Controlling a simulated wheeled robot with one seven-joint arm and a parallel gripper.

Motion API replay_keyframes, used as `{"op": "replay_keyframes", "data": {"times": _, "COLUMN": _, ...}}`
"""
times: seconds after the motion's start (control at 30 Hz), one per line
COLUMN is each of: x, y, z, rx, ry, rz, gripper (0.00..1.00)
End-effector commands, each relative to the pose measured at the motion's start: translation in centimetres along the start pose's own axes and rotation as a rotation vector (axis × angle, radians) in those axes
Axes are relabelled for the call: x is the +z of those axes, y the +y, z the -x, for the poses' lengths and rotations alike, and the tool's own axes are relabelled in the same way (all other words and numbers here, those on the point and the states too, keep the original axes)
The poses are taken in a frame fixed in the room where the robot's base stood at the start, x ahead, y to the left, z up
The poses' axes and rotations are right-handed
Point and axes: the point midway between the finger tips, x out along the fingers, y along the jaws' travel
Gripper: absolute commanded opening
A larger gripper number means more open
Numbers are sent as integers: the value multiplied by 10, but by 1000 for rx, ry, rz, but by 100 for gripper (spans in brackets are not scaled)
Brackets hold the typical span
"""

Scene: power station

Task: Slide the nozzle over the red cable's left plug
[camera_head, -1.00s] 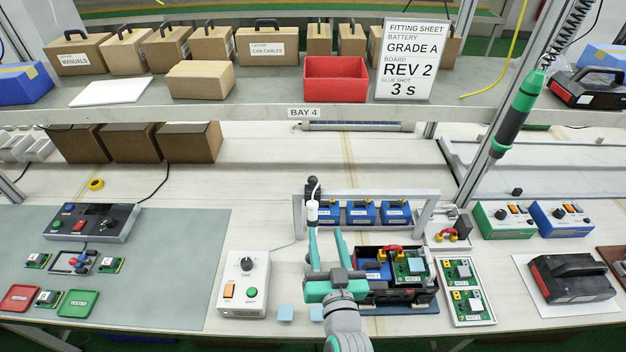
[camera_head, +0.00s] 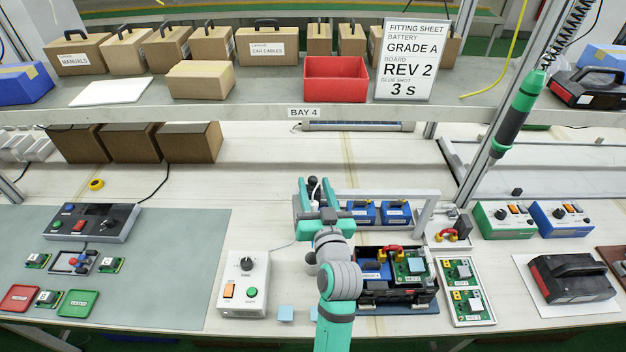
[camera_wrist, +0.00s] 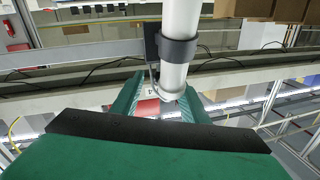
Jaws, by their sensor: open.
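The white nozzle (camera_head: 317,190) stands at the left end of the grey frame. In the wrist view it is a white tube with a dark grey band (camera_wrist: 178,50), reaching down between teal fingers. My gripper (camera_head: 316,186) is open, its fingers on either side of the nozzle; the wrist view (camera_wrist: 165,100) shows the fingers apart. I cannot tell whether either finger touches it. A red cable (camera_head: 389,250) lies in the open black battery case (camera_head: 400,296), between a blue block and a green board. Its left plug is too small to make out.
A grey control box (camera_head: 243,283) with a knob stands at left. A tray with green boards (camera_head: 467,291) lies right of the case. The shelf edge (camera_head: 250,116) crosses above.

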Motion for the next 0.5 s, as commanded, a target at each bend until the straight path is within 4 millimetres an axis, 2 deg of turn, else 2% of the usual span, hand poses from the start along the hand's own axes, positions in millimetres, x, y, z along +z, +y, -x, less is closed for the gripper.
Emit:
{"op": "replay_keyframes", "data": {"times": 0.2, "x": 0, "y": 0, "z": -24, "rx": -1, "ry": 0, "rz": 0, "gripper": 41}}
{"op": "replay_keyframes", "data": {"times": 0.5, "x": 0, "y": 0, "z": -30, "rx": 0, "ry": -1, "rz": 1, "gripper": 41}}
